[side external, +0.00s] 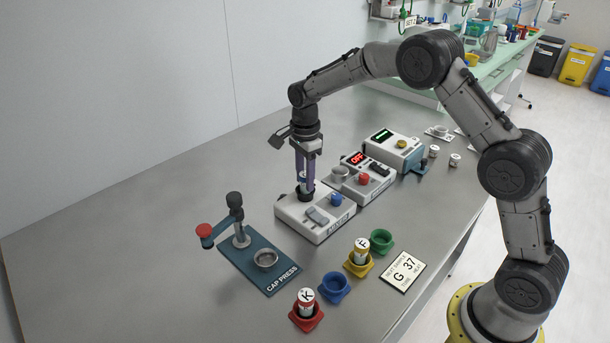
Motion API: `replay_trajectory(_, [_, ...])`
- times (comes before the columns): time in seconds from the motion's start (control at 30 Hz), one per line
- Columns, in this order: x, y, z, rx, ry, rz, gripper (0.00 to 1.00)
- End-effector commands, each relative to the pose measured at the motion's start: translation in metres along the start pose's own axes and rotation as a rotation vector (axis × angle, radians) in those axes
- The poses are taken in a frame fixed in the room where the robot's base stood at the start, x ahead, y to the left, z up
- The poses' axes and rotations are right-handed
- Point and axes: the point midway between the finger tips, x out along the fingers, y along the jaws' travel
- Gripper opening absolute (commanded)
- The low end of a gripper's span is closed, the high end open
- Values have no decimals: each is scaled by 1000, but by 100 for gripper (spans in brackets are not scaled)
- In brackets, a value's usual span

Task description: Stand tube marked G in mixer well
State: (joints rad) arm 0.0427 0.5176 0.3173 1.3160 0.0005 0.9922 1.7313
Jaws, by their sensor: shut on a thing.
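The mixer (316,228) is a white box with a dark round well (304,197), a grey switch and a blue knob. My gripper (305,183) points down right over the well and is shut on a slim tube (303,179). The fingers hide most of the tube, and its letter cannot be read. The tube looks upright, with its lower end at or in the well; I cannot tell if it is seated. A card (403,272) on the table reads G 37.
A tube marked F stands in the yellow holder (359,265), and one marked K in the red holder (306,317). The blue holder (335,287) and green holder (381,240) are empty. The cap press (255,262) is left of the mixer; a device reading OFF (370,181) is behind.

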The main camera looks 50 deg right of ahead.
Motion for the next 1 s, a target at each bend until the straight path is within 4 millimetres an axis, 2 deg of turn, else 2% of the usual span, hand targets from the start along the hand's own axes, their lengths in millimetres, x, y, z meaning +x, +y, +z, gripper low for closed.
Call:
replay_trajectory(0.07, [2,0,0,0,0,1,0])
replay_trajectory(0.1, [1,0,0,0,0,0,46])
replay_trajectory(0.13, [1,0,0,0,0,0,51])
replay_trajectory(0.47, [0,0,0,0,0,0,51])
replay_trajectory(1.0, [-38,0,0,0,0,-1,51])
